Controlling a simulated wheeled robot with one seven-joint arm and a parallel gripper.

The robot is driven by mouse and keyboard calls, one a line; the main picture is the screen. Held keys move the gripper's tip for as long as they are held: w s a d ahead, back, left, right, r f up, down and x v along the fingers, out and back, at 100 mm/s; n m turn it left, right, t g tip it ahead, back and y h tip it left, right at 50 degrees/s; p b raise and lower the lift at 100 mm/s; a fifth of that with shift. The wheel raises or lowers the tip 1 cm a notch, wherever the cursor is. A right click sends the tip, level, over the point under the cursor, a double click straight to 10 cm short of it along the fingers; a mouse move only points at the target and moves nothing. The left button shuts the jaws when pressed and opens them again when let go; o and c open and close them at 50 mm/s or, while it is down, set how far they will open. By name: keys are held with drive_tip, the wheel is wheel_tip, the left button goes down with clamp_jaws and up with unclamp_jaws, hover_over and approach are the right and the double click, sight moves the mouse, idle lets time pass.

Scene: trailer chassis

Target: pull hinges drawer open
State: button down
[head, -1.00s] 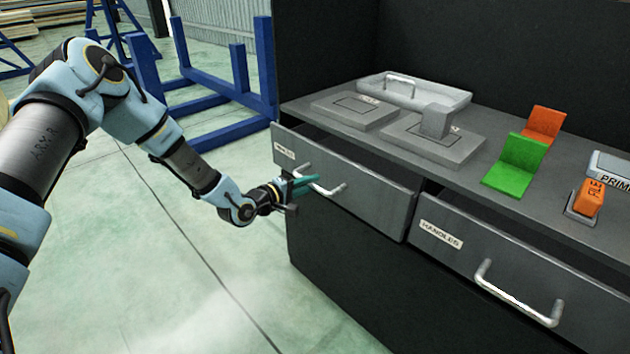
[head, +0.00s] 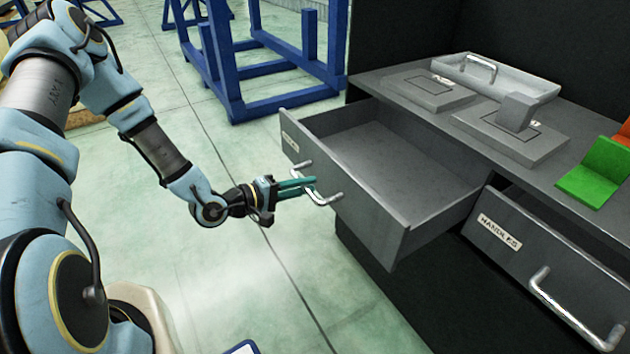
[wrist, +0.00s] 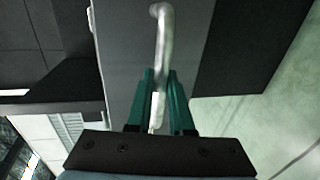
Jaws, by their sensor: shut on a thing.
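The hinges drawer (head: 372,200) is the left drawer of the dark workbench. It stands well open, and its grey interior looks empty. Its label is seen at a steep angle and I cannot read it. Its metal bar handle (head: 333,199) is on the front panel. My gripper (head: 312,184), with teal fingers, is shut on this handle. In the wrist view the handle (wrist: 162,40) runs down between the two teal fingers (wrist: 159,90), with the drawer front behind it.
The handles drawer (head: 520,250) to the right is partly open, its handle (head: 575,310) sticking out. On the bench top are a metal tray (head: 535,82), grey plates (head: 428,92) and a green bracket (head: 590,172). A blue frame (head: 265,60) stands behind. Floor beside the drawer is clear.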

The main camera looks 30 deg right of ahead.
idle(0.3)
drive_tip(key=c, duration=0.8)
unclamp_jaws()
drive_tip(key=b+v, duration=0.1)
drive_tip(key=v, duration=1)
drive_tip(key=shift+w, duration=0.1)
